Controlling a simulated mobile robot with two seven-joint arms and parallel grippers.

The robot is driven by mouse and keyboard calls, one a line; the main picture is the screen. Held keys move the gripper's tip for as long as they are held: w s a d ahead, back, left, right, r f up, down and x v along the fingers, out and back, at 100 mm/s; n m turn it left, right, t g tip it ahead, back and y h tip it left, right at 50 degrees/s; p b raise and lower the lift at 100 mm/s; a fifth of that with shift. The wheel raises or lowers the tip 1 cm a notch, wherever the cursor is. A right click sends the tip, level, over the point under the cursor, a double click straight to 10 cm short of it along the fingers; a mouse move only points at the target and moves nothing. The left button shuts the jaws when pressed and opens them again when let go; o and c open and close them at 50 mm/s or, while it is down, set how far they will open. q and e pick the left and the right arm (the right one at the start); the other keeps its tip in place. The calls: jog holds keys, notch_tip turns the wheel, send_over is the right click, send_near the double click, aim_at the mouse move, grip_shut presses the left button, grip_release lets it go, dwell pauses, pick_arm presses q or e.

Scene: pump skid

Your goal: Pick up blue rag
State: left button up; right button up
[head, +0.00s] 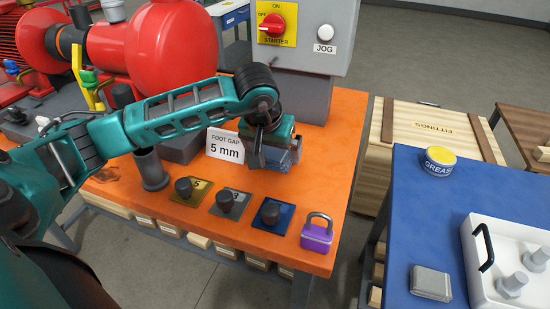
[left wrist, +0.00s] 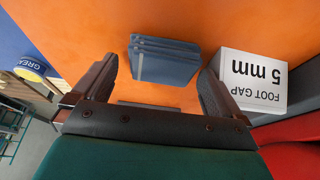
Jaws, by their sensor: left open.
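The blue rag (head: 284,158) is a folded grey-blue cloth on the orange bench top. In the head view it is partly hidden behind my left gripper (head: 268,152). In the left wrist view the rag (left wrist: 165,62) lies ahead of and between the two spread fingers of my left gripper (left wrist: 160,85). The gripper is open, with nothing between its pads that I can see held. Whether a finger touches the rag I cannot tell. My right gripper is not in view.
A "FOOT GAP 5 mm" sign (head: 226,146) stands close beside the left gripper. Knobbed plates (head: 229,203) and a purple padlock (head: 317,234) sit along the bench's front edge. The starter box (head: 303,35) stands behind. A blue table (head: 410,200) is at right.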

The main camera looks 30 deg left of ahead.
aim_at(274, 155)
pick_arm(q)
jog(key=shift+w+f, duration=0.25)
jog(key=shift+f, duration=0.45)
jog(key=shift+c, duration=0.5)
jog(key=c, duration=0.6)
jog(key=shift+r, duration=0.1)
notch_tip(274, 155, up, 20)
jog(key=shift+f+p, duration=0.1)
jog(key=shift+p, duration=1.05)
